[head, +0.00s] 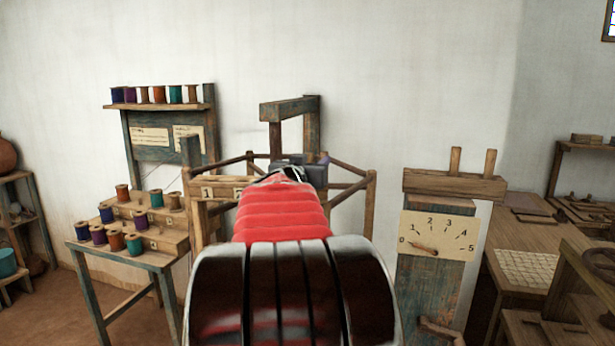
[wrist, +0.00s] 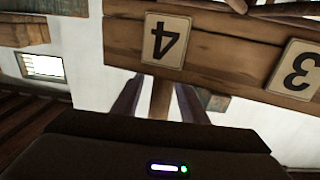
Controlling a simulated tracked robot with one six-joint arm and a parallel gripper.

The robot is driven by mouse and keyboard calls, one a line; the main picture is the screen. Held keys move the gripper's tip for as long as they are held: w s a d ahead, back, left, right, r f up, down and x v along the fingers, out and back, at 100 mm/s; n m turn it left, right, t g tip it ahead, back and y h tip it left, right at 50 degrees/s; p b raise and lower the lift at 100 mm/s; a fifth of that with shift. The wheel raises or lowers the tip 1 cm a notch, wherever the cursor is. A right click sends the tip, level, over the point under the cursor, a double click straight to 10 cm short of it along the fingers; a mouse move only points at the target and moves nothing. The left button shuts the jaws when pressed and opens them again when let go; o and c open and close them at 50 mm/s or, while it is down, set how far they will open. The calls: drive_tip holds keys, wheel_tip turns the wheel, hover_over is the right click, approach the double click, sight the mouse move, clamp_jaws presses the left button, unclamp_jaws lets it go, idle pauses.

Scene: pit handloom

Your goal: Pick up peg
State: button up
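In the wrist view, which is upside down, a wooden peg (wrist: 161,98) stands on a wooden bar (wrist: 225,55) by the plate marked 4. My gripper's two dark fingers (wrist: 159,88) are on either side of the peg, with visible gaps, so it is open around the peg and not closed on it. In the head view my gripper (head: 305,170) is at the numbered bar (head: 222,181), mostly hidden behind my red arm. The peg by plate 4 cannot be made out there. Two other upright pegs (head: 455,161) (head: 490,162) stand on a beam at right.
A post with a dial (head: 439,235) stands right of the numbered frame. A stepped stand (head: 130,244) with thread spools is at left, below a spool shelf (head: 160,106). An upright wooden frame (head: 311,127) rises behind my gripper. A table (head: 516,240) is at right.

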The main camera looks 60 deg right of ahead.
drive_tip(key=shift+c, duration=0.4)
clamp_jaws()
